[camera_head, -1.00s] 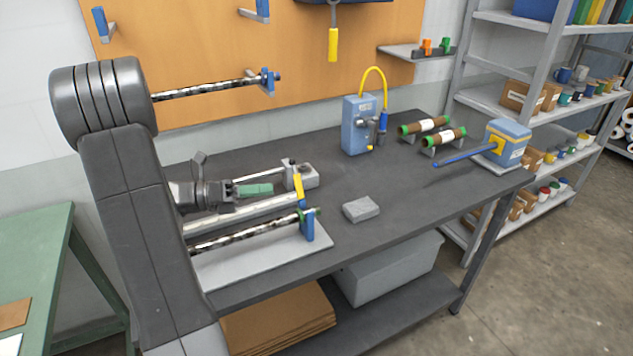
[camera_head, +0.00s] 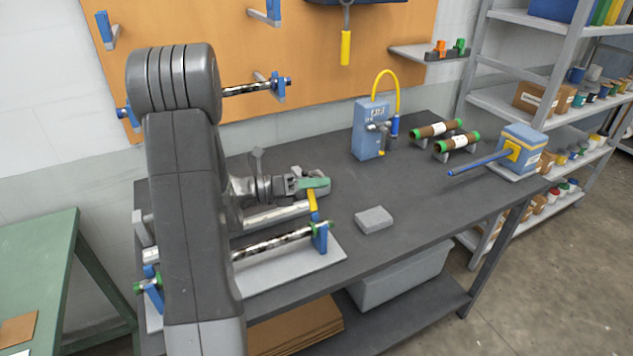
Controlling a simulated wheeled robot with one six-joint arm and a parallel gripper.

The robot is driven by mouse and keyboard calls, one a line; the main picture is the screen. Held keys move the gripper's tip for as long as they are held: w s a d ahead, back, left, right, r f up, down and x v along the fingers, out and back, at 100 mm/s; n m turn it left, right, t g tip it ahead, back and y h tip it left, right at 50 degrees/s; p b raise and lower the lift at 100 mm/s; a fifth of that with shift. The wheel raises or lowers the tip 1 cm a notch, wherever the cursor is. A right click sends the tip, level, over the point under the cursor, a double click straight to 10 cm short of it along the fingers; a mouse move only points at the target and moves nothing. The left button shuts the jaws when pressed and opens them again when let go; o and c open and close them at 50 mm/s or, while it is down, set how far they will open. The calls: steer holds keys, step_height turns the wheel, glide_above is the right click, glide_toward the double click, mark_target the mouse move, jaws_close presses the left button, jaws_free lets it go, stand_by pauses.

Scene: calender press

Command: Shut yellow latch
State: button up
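The yellow latch (camera_head: 313,204) stands roughly upright at the right end of the press (camera_head: 290,272), by a blue end bracket (camera_head: 320,237). My gripper (camera_head: 316,184) is just behind and above the latch, reaching in from the left. A green piece at its front end overlaps the area of the latch's top. I cannot tell whether they touch. The finger gap is not clear from this angle. My arm hides the middle left of the press.
A grey block (camera_head: 374,219) lies right of the press. Farther right are a blue box with a yellow hose (camera_head: 369,128), green-ended rolls (camera_head: 457,143) and a blue device with a long handle (camera_head: 519,148). The bench front right is clear.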

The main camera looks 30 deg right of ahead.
jaws_close()
